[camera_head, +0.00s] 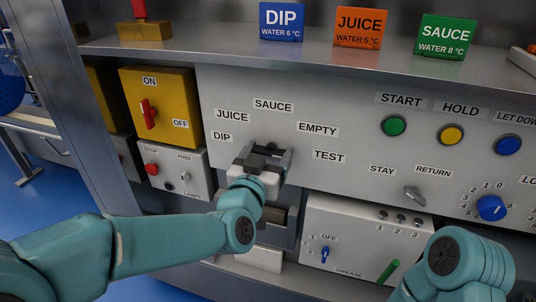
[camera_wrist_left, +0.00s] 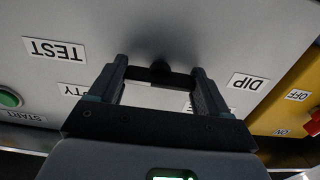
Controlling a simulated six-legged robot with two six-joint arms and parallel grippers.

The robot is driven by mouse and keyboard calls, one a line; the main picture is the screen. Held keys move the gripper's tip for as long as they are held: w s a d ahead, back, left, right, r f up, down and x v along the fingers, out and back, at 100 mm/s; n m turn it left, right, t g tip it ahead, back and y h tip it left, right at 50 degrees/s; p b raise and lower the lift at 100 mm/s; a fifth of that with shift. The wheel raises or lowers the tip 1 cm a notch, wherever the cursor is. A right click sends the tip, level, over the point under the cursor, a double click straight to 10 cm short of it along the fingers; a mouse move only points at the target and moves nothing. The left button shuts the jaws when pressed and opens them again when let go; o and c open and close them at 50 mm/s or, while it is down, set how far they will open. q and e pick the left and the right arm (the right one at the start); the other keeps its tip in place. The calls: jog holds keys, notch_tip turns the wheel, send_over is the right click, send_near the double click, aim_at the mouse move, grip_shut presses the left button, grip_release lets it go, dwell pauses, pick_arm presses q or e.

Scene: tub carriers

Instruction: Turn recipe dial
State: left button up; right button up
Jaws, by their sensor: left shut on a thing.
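The recipe dial (camera_head: 270,146) is on the grey panel, ringed by labels DIP, JUICE, SAUCE, EMPTY and TEST. Mostly my left gripper (camera_head: 266,156) hides it. In the left wrist view, a dark bar of the dial (camera_wrist_left: 160,78) lies between the two fingers of my left gripper (camera_wrist_left: 159,85), which is shut on it. The wrist view is upside down, with TEST at left and DIP at right. I cannot tell for certain which label the dial points at. My right gripper is not in view; only part of my right arm shows at lower right.
A yellow ON/OFF box (camera_head: 160,105) with a red handle and a STOP/FREE box (camera_head: 169,173) stand left of the dial. START, HOLD and LET DOWN buttons, a STAY/RETURN switch (camera_head: 414,196) and a blue numbered knob (camera_head: 491,207) are at right. A GREASE box (camera_head: 345,238) sits below.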

pick_arm(q)
jog(key=shift+f+n+b, duration=0.2)
jog(key=shift+n+b, duration=0.7)
jog(key=shift+b, duration=0.15)
jog(key=n+b, duration=0.2)
jog(key=shift+n+b, duration=0.3)
jog(key=n+b, duration=0.3)
jog(key=shift+n, duration=0.3)
jog(key=n+b, duration=0.3)
jog(key=n, duration=0.1)
jog(key=shift+r+n, duration=0.1)
jog(key=shift+n, duration=0.2)
jog(key=n+b, duration=0.1)
jog(key=n, duration=0.1)
jog(key=shift+n, duration=0.3)
jog(key=n+b, duration=0.2)
jog(key=n, duration=0.2)
jog(key=shift+n+b, duration=0.3)
jog(key=shift+b, duration=0.05)
jog(key=n+b, duration=0.1)
jog(key=n, duration=0.2)
jog(key=shift+r, duration=0.1)
jog(key=shift+n+b, duration=0.8)
jog(key=shift+n, duration=1.2)
jog(key=shift+r, duration=0.1)
